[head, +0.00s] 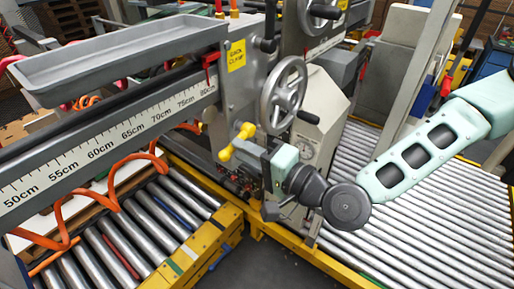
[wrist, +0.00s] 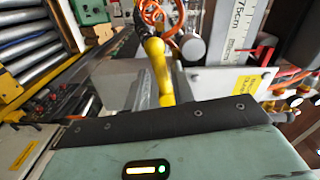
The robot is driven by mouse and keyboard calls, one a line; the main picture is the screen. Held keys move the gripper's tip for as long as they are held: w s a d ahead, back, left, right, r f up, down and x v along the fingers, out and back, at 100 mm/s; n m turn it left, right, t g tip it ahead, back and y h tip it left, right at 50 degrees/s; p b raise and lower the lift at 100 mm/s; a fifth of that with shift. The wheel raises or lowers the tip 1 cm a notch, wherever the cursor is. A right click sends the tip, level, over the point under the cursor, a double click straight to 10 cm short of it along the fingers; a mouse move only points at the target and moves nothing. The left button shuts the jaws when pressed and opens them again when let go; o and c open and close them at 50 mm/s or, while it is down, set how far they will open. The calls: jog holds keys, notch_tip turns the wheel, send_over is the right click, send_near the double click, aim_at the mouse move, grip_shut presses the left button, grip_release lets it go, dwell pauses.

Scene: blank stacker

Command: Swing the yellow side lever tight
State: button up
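The yellow side lever (head: 238,140) sticks out from the grey machine body below the yellow label, slanting down to the left, with rounded ends. My gripper (head: 259,156) is close beside it on the right. In the wrist view the yellow lever (wrist: 160,70) runs down toward the dark edge of my gripper (wrist: 162,92), with grey finger-like pieces on both sides. Whether the fingers press on the lever or only stand around it cannot be told. Their lower parts are hidden behind the gripper's dark edge.
A grey handwheel (head: 283,95) stands just above and right of my gripper. A ruler beam (head: 110,142) and orange coiled hose (head: 112,190) lie left. Roller conveyors (head: 425,215) with yellow frames (head: 205,255) run below and right.

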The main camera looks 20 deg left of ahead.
jog(key=w+f+n+b, duration=0.4)
jog(key=w+n+b, duration=0.2)
jog(key=n+b, duration=0.85)
jog(key=s+d+n+p, duration=0.2)
jog(key=s+d, duration=0.2)
jog(key=d, duration=0.4)
jog(key=shift+d+f, duration=0.15)
jog(key=shift+d, duration=0.2)
dwell(1.1)
